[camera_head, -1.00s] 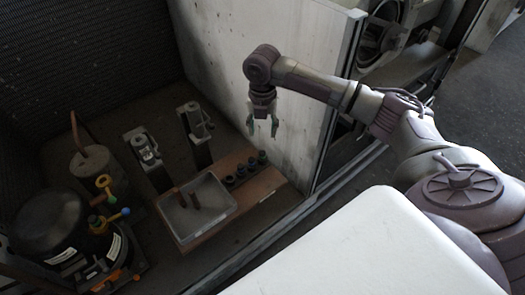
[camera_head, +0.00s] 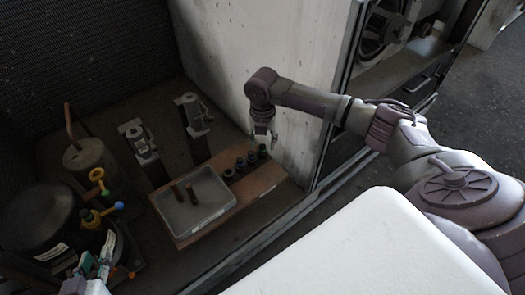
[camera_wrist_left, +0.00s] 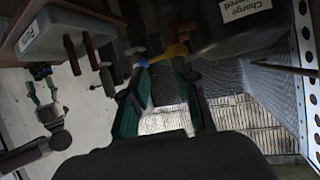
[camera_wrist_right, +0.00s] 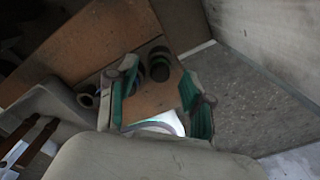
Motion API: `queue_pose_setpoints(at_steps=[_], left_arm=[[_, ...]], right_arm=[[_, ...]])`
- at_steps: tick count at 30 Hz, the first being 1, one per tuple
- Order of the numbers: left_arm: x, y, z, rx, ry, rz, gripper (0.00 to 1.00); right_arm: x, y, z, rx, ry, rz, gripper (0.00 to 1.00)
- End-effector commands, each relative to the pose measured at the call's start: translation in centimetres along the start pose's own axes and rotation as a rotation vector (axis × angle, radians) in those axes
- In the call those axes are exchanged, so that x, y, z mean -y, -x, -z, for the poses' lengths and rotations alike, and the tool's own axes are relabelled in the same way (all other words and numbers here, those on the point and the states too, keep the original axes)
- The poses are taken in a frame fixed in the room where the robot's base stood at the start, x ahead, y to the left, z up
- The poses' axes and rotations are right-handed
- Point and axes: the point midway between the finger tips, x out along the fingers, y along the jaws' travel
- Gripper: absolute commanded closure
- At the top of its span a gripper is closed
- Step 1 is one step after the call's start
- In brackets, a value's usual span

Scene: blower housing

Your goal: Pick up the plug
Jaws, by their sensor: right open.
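A row of several small dark round plugs (camera_head: 239,165) stands on the brown wooden board (camera_head: 262,184); I cannot tell which one is meant. My right gripper (camera_head: 263,136) is open just above the far right end of the row. In the right wrist view, one dark plug (camera_wrist_right: 158,65) lies beyond the gap between the open fingers (camera_wrist_right: 160,97), not held. Others show at left, partly hidden. My left gripper (camera_head: 94,262) is at the lower left, near the yellow valve (camera_head: 90,216). In the left wrist view its fingers (camera_wrist_left: 163,105) are apart and empty.
A grey tray (camera_head: 180,232) with two brown rods sits on the board left of the plugs. Two upright metal fixtures (camera_head: 143,155) stand behind. A black compressor (camera_head: 40,222) is at left. A pale wall panel (camera_head: 230,80) rises close behind my right gripper.

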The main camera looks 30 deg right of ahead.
Motion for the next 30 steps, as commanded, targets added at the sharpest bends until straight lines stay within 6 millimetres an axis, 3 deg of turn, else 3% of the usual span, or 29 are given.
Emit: queue_pose_setpoints(at_steps=[6,14,23,30], left_arm=[[-0.4,-0.3,2.6,-0.146,0.000,-0.008,0.71],[-0.4,-0.3,3.0,-0.161,0.000,-0.009,0.71],[-0.4,-0.3,2.9,-0.160,0.000,-0.009,0.71],[-0.4,-0.3,2.9,-0.159,0.000,-0.008,0.71]], right_arm=[[0.0,-1.7,0.1,-0.001,0.001,0.001,0.49],[0.0,-1.7,0.1,0.000,0.001,0.001,0.49],[0.0,-1.7,0.1,0.000,0.000,0.001,0.96],[0.1,-1.7,0.1,0.000,0.000,0.001,0.97]])
